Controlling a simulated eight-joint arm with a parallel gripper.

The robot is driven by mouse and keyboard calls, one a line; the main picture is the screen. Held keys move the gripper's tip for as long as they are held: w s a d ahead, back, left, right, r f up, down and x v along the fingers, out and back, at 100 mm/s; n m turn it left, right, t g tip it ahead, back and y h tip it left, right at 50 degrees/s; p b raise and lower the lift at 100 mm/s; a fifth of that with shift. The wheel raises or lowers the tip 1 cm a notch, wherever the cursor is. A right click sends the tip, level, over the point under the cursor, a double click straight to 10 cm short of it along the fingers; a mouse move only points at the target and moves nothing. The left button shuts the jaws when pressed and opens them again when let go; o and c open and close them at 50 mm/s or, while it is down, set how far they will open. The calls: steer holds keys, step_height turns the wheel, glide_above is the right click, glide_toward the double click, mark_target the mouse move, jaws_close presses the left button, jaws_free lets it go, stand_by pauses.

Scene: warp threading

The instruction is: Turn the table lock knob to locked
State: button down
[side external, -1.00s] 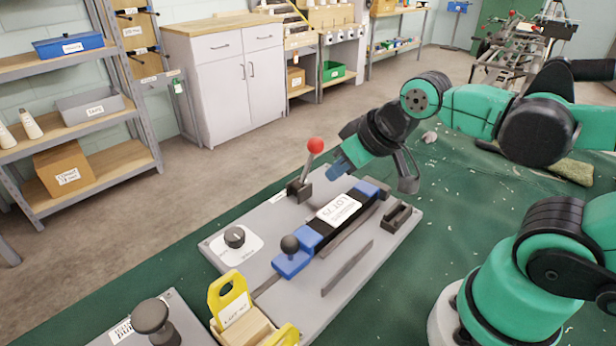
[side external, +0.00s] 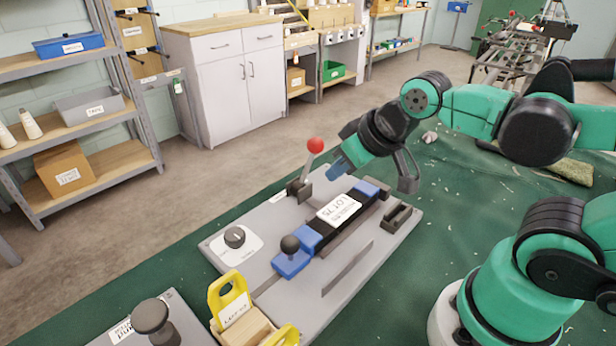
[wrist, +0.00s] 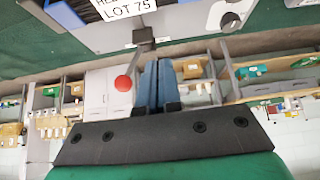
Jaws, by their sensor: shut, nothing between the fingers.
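The lock knob appears to be the dark round knob (side external: 235,237) on a white plate on the grey fixture board (side external: 335,292). The plate's markings are too small to read, so I cannot tell its setting. The knob also shows at the upper right of the wrist view (wrist: 230,21). My gripper (side external: 335,173) has blue fingers and is shut and empty, above the board's far side near the red-ball lever (side external: 315,146). It is well apart from the knob, to its upper right. The shut fingers show in the wrist view (wrist: 155,68).
A blue and black block labelled LOT 75 (side external: 338,208) lies across the board. A blue slide with a black ball (side external: 290,245) sits at its near end. A yellow-handled box (side external: 232,298) and a black mushroom knob (side external: 150,317) stand at the front. Green cloth (side external: 455,215) lies clear at right.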

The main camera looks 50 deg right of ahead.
steer(key=c, duration=1.2)
jaws_free()
steer(key=o, duration=0.4)
steer(key=shift+w+a+r, duration=0.15)
steer(key=shift+w, duration=0.05)
steer(key=shift+c, duration=0.2)
steer(key=o, duration=0.5)
steer(key=w+n, duration=0.1)
steer(key=w+a+n+g, duration=0.1)
steer(key=n, duration=0.1)
steer(key=shift+a+r, duration=0.3)
steer(key=shift+r, duration=0.1)
steer(key=n+g, duration=0.6)
steer(key=n, duration=0.6)
glide_above(234, 234)
step_height(234, 234, down, 6)
steer(key=shift+d+r, duration=0.1)
steer(key=shift+r, duration=0.05)
steer(key=shift+f+n, duration=0.4)
steer(key=shift+f, duration=2.6)
